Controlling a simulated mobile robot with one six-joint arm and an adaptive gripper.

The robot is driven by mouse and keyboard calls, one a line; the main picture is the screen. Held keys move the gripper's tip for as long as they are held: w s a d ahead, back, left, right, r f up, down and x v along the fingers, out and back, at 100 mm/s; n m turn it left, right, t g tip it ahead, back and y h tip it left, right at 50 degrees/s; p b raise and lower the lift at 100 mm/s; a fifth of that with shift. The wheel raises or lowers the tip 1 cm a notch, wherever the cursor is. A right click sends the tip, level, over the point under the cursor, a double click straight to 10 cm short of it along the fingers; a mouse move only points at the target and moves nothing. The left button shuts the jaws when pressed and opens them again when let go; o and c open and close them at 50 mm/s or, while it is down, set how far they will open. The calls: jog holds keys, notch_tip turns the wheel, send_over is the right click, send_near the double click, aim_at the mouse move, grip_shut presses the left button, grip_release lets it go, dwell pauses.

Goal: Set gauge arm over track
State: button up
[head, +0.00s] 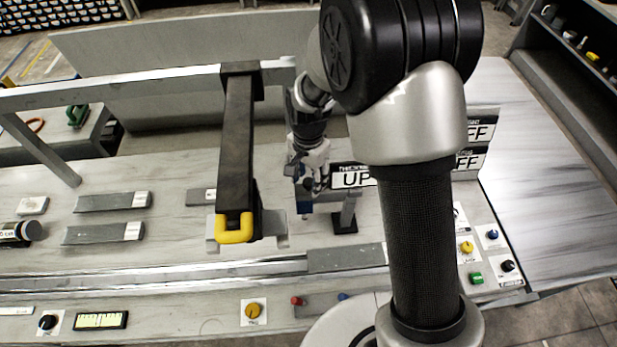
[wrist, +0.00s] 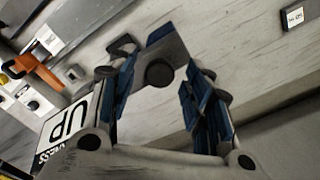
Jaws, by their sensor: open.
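The gauge arm is a long dark bar (head: 236,150) hung from the overhead rail in the head view. Its yellow handle (head: 234,236) is at the near end, over a pale block behind the track. The track (head: 150,277) runs across the bench front as long metal rails. My gripper (head: 306,200) is to the right of the gauge arm and apart from it, pointing down, beside the "UP" sign (head: 353,176). In the wrist view my gripper (wrist: 160,88) is open, with blue pads apart. A grey piece with a dark round spot shows between them; I cannot tell what it is.
The overhead rail (head: 150,88) crosses behind. A short post on a black base (head: 344,222) stands right of my gripper. Flat grey core liners (head: 104,233) lie at left. Knobs, including a yellow one (head: 253,311), line the front. The right tabletop (head: 545,180) is clear.

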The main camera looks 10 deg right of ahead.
jog(key=shift+c, duration=0.5)
grip_shut()
dwell(0.3)
